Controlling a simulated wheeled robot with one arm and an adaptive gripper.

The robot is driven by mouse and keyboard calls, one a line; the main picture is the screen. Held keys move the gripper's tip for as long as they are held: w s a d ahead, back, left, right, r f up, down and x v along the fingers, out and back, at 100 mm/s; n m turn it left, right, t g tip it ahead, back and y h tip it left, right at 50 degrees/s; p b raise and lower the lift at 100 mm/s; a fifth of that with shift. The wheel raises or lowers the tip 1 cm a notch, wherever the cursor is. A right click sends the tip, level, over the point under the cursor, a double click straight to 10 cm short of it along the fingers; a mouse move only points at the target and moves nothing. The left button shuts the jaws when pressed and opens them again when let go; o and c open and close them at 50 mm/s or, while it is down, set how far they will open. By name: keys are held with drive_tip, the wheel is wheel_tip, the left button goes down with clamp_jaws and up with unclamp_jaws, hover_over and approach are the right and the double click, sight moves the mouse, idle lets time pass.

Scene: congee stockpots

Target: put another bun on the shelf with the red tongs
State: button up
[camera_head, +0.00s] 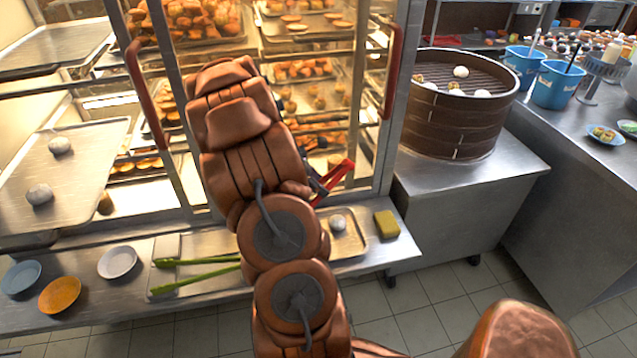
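The red tongs (338,180) are in front of the glass cabinet, just right of my arm's end. My gripper (317,186) shows only as a small dark part beside my arm; it appears shut on the tongs, and its fingertips are mostly hidden. A pale bun (338,222) lies on a small tray (350,245) on the steel ledge below the tongs. Two pale buns (60,144) (39,193) sit apart on a metal shelf tray (85,175) at the left. More buns (461,71) are in the round bamboo steamer (455,125) at the right.
A yellow sponge (386,224) lies right of the small tray. Green tongs (195,276) and several small plates, one orange (60,295), lie on the ledge at left. The cabinet has red door handles (393,72). Blue buckets (556,84) stand on the right counter.

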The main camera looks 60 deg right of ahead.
drive_tip(key=shift+f+b, duration=1.1)
drive_tip(key=shift+f, duration=1.1)
drive_tip(key=c, duration=0.8)
drive_tip(key=shift+r, duration=0.1)
clamp_jaws()
wheel_tip(320, 180, up, 12)
drive_tip(key=p, duration=0.7)
drive_tip(key=shift+p, duration=0.35)
